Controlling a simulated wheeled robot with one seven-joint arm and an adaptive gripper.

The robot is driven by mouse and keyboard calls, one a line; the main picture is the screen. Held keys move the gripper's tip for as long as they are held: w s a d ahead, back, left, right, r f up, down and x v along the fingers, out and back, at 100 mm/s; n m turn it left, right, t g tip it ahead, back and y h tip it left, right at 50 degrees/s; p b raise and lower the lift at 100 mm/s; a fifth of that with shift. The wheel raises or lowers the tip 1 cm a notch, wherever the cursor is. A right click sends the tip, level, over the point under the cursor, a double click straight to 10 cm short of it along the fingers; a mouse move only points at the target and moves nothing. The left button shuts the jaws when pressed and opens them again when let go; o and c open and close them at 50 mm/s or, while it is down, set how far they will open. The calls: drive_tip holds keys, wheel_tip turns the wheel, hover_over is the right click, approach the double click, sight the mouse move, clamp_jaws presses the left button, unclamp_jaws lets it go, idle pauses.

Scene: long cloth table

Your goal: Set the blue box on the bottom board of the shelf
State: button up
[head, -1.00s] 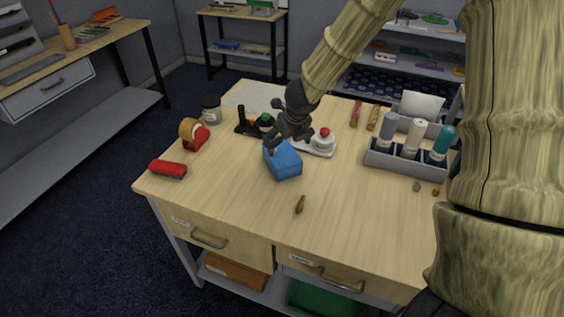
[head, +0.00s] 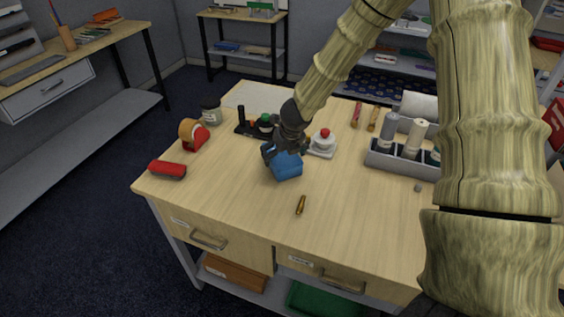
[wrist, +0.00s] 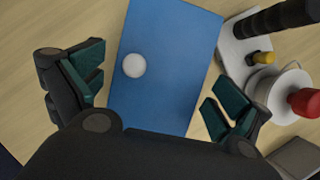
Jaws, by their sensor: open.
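The blue box (head: 286,168) lies on the wooden table, near its middle. In the wrist view the blue box (wrist: 168,60) lies between my fingers and shows a white round spot on its top. My gripper (head: 283,150) is over the box, and its dark fingers hide part of the box's top. In the wrist view my gripper (wrist: 150,105) is open, with one green-padded finger on each side of the box. Gaps show between the pads and the box. A shelf (head: 243,50) with dark posts stands by the back wall; I cannot tell if it is the task's shelf.
A white device with a red knob (head: 323,142) stands just right of the box. A black stand (head: 250,128) is behind it. A tape dispenser (head: 193,133) and red stapler (head: 168,170) are to the left. A grey caddy with bottles (head: 400,160) is to the right.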

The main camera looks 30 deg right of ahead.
sight(283, 154)
drive_tip(key=shift+x, duration=1.5)
drive_tip(key=c, duration=1.1)
